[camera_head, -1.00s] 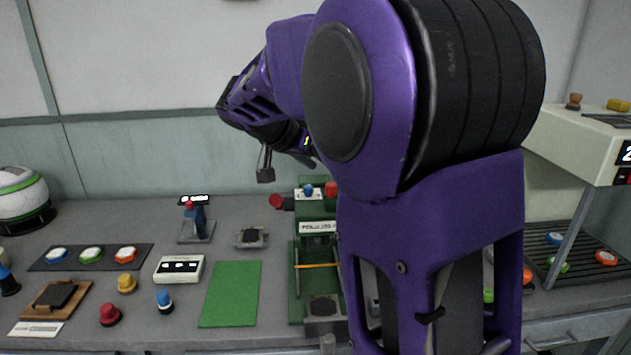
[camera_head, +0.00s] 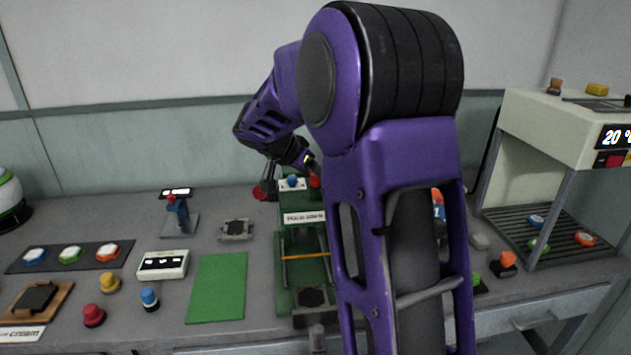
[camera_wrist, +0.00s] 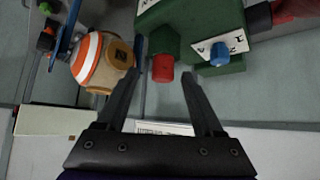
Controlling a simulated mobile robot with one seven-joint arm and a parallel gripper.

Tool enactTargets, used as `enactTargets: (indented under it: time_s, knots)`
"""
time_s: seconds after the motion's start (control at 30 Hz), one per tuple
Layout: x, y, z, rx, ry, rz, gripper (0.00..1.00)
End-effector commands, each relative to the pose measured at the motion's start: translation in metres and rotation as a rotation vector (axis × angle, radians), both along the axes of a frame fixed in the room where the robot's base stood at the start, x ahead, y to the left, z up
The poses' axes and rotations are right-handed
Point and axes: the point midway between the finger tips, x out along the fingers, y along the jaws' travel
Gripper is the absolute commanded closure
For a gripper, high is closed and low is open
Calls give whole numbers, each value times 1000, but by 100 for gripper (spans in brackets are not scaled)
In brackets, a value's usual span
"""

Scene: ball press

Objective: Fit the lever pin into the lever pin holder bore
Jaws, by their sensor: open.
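My gripper (camera_wrist: 162,62) is open and empty, its two fingers apart on either side of a short red cylinder (camera_wrist: 162,68). The red cylinder sticks out of a dark green block on the green press; I cannot tell whether the fingers touch it. It also shows on top of the press in the head view (camera_head: 315,181). A blue knob (camera_wrist: 220,53) on a white marked plate sits beside it. A dark red bar with a black collar (camera_wrist: 258,17) is at the press's side. No pin or bore can be singled out with certainty. In the head view, my arm hides part of the press.
A striped orange and white object (camera_wrist: 100,58) stands close beside my gripper. A green mat (camera_head: 217,287), a white box (camera_head: 163,264) and coloured knobs lie left of the press. A machine with a grated tray (camera_head: 548,235) stands at right.

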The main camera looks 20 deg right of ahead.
Motion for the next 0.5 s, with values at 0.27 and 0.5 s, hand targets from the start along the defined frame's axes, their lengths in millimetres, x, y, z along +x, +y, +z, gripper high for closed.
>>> enactTargets:
  time_s: [0.27,0.5]
  knots:
    - [14,-20,-27,1,5,-1,31]
    - [20,-30,-38,0,0,0,31]
